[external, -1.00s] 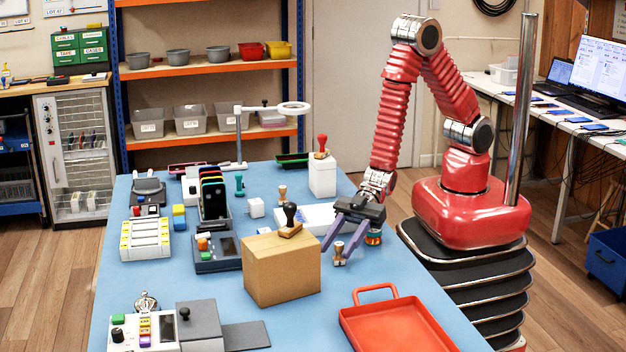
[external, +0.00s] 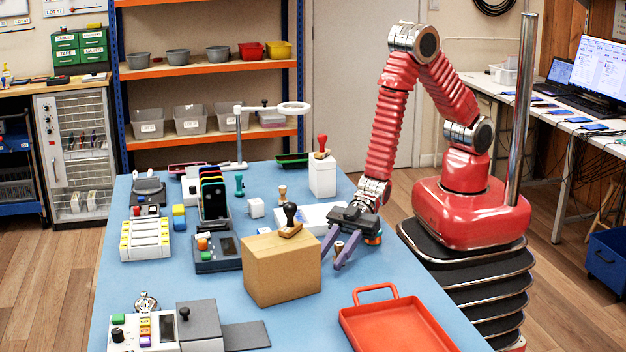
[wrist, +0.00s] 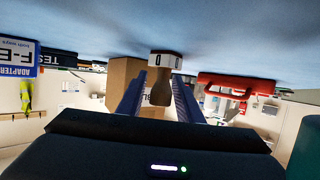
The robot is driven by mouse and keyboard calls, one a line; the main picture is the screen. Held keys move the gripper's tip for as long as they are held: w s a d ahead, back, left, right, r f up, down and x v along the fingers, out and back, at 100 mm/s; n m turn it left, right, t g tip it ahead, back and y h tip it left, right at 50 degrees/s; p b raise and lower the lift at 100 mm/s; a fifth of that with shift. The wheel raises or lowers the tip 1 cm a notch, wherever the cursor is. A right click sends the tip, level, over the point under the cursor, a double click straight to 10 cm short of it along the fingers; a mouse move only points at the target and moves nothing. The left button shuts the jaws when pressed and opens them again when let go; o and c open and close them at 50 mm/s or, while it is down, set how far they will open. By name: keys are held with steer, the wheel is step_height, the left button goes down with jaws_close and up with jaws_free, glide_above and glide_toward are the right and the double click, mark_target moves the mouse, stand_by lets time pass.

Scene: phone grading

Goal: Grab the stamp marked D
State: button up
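A small wooden-handled stamp (external: 339,246) stands on the blue table, right of the cardboard box. In the wrist view the picture is upside down, and this stamp (wrist: 160,92) shows a pale base band with a mark that looks like a D, though it is small. My gripper (external: 330,261) is low over the table with its purple fingers apart, one on each side of the stamp. In the wrist view my gripper (wrist: 159,78) is open, with gaps visible between both fingers and the handle. The fingers partly hide the stamp in the external view.
A cardboard box (external: 282,272) with a black-handled stamp (external: 290,218) on top stands close left of my gripper. A red tray (external: 395,325) lies in front. A red-handled stamp (external: 322,146) sits on a white box (external: 322,177) behind. Another wooden stamp (external: 283,194) stands farther back.

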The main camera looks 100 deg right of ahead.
jaws_close()
steer(key=shift+r, duration=0.15)
step_height(320, 180, up, 10)
stand_by(0.9)
stand_by(0.5)
